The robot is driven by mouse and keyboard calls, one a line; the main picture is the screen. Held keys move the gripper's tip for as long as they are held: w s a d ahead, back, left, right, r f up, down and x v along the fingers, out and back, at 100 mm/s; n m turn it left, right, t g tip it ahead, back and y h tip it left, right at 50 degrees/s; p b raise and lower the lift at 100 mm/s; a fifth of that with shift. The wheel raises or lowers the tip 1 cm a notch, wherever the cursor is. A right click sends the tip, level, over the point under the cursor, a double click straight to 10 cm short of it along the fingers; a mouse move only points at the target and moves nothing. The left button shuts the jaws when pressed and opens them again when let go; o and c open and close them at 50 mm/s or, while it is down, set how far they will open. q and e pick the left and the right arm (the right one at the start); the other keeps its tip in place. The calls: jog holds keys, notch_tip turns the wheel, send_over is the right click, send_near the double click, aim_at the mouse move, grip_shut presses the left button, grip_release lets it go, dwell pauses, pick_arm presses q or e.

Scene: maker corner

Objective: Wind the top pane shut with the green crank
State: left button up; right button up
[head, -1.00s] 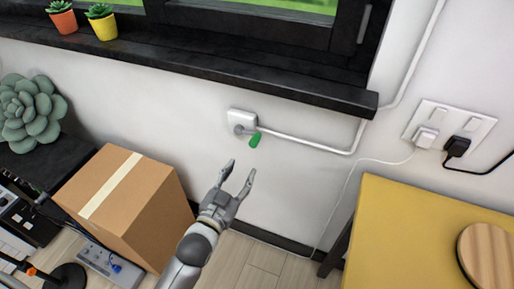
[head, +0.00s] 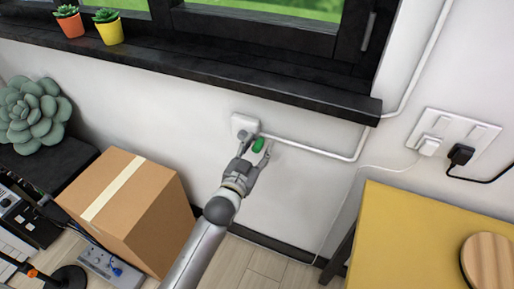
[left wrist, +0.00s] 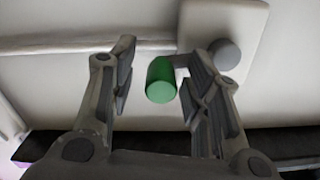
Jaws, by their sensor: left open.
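The green crank handle (head: 258,145) sticks out from a small white wall box (head: 241,124) below the window sill. In the left wrist view the green handle (left wrist: 161,80) is between my open fingers, closer to the right finger. Its grey hub (left wrist: 224,54) sits on the white box behind that finger. My left gripper (head: 255,151) is open around the handle in the head view. It also shows in the left wrist view (left wrist: 157,85). Only the lower part of the window (head: 215,12) shows, and the top pane is out of view. My right gripper is not in view.
A black sill (head: 200,72) with two potted plants runs above the crank. A cardboard box (head: 140,205) stands left of my arm. A yellow table (head: 410,240) is at the right. A white conduit (head: 310,149) runs from the wall box to the right.

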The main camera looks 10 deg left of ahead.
pick_arm(q)
jog(key=shift+c, duration=0.2)
grip_shut()
jog(key=shift+w, duration=0.1)
